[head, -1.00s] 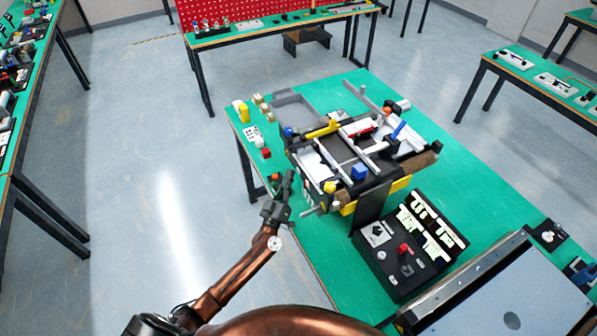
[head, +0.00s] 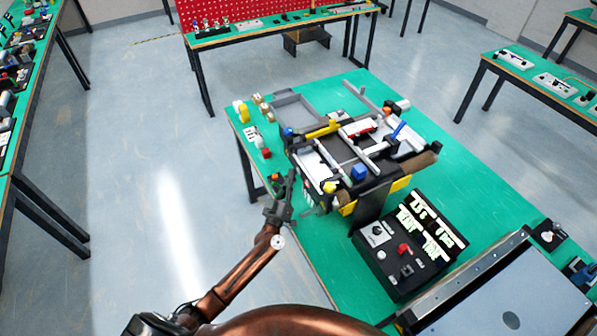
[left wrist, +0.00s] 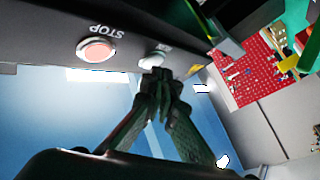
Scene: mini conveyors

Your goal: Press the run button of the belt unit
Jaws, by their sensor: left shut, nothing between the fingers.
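The belt unit (head: 337,150) stands on the green table in the head view. In the left wrist view, its dark side panel (left wrist: 40,52) carries a red button (left wrist: 97,50) marked STOP, upside down in the picture. A white button (left wrist: 152,60) sits to the right of it; its label is mostly hidden. My left gripper (head: 291,174) is at the unit's left side, also in the left wrist view (left wrist: 160,74). Its fingers are shut and empty, with the tips at the white button's lower edge. I cannot tell whether they touch it. My right gripper is out of view.
A black control box (head: 385,268) with a red knob stands in front of the unit. A grey tray (head: 297,108) and small blocks lie behind and left of it. A blue block (head: 359,172) sits on the unit. Floor left of the table is clear.

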